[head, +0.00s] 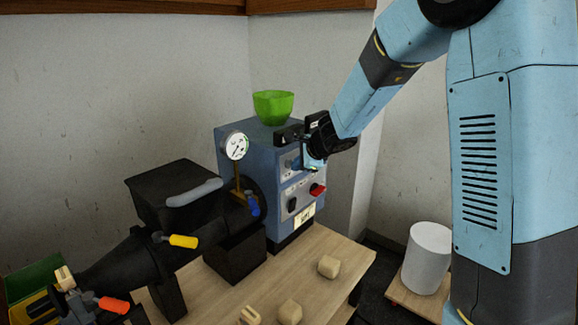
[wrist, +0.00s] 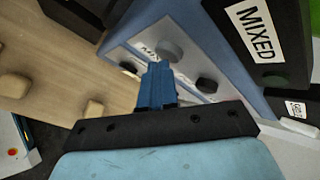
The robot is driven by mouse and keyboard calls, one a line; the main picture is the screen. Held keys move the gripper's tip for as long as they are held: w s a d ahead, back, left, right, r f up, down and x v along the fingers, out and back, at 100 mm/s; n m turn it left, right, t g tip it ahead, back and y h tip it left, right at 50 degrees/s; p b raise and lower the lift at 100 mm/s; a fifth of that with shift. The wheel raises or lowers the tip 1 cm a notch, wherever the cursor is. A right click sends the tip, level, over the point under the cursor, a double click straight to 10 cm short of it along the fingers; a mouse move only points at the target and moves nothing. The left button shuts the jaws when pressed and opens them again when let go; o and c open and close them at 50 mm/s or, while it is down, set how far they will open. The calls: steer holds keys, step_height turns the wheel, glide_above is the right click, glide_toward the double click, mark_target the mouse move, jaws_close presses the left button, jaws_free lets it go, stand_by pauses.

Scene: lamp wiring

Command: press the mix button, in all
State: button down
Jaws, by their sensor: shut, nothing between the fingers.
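The blue-grey machine (head: 248,150) stands at the back of the wooden table, its light control panel (head: 301,195) facing right. My gripper (head: 303,164) is shut and empty, close to the upper part of this panel. In the wrist view its blue fingers (wrist: 157,75) point at the panel, beside a label whose visible letters begin "MI". A grey round button (wrist: 168,50) sits beside that label, just past the fingertips. Whether the fingers touch the button or panel I cannot tell. A black knob (wrist: 207,86) and another dark knob (wrist: 128,68) also show on the panel.
A black box with a "MIXED" label (wrist: 257,30) is at the machine's top. A green bowl (head: 273,107) stands there. A red switch (head: 318,189) is lower on the panel. A gauge (head: 236,146) and black barrel (head: 130,260) lie left. Pale blocks (head: 329,266) sit on the table.

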steer(key=shift+w+a+r, duration=0.15)
steer(key=shift+a, duration=0.3)
stand_by(0.8)
steer(key=shift+d, duration=0.1)
steer(key=shift+s+d, duration=0.6)
steer(key=shift+d, duration=0.2)
steer(key=shift+d, duration=0.15)
steer(key=shift+s+d, duration=1.55)
steer(key=shift+d, duration=0.3)
